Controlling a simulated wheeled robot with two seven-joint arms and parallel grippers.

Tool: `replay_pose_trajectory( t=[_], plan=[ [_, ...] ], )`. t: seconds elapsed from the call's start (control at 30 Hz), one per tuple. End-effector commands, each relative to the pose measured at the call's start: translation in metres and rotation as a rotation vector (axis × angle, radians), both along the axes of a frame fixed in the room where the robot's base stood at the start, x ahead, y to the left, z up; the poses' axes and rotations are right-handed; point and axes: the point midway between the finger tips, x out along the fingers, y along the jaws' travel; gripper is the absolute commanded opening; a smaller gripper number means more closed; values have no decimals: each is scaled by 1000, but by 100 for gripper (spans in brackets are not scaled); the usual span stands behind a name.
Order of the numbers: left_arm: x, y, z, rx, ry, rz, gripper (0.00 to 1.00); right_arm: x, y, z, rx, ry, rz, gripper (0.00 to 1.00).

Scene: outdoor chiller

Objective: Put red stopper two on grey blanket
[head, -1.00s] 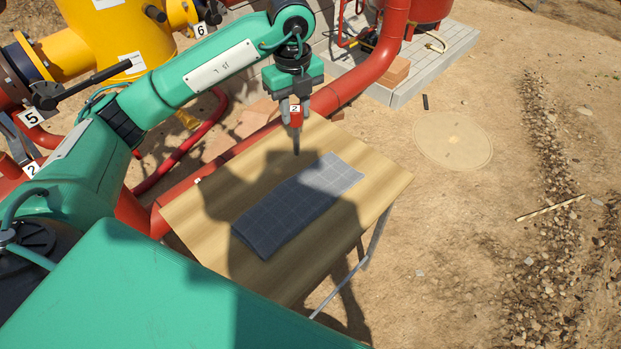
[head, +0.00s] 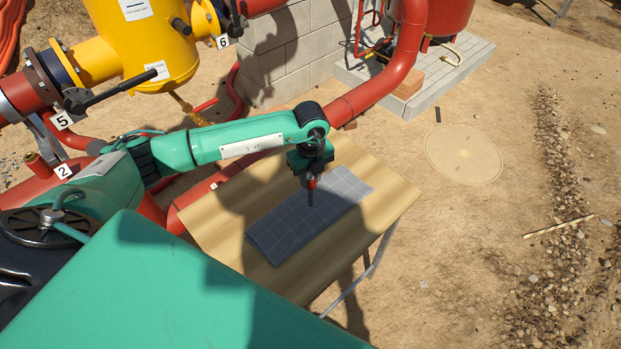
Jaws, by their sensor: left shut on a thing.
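The grey blanket (head: 285,232) lies flat and folded, with a grid pattern, on the wooden table in the head view. My left gripper (head: 311,177) points down above the far part of the blanket. The gripper fingers are small and partly hidden in shade. My right gripper is not in view.
The wooden table (head: 219,220) has bare room left of and in front of the blanket. A red pipe (head: 372,92) runs behind the table. Yellow pipework (head: 160,50) with tags stands at the upper left. Open sandy ground lies to the right.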

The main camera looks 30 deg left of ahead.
Motion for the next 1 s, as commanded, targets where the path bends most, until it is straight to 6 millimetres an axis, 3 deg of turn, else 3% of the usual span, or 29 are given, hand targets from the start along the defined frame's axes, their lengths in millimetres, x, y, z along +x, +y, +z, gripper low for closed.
replay_pose_trajectory(
  t=[0.2,0.97,1.0],
  plan=[
    [0,0,-23,1,1,1,0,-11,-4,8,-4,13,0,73],
    [-1,0,-39,1,4,0,0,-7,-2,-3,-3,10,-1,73],
    [-1,0,-39,2,5,1,37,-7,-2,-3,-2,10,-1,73]
  ],
)
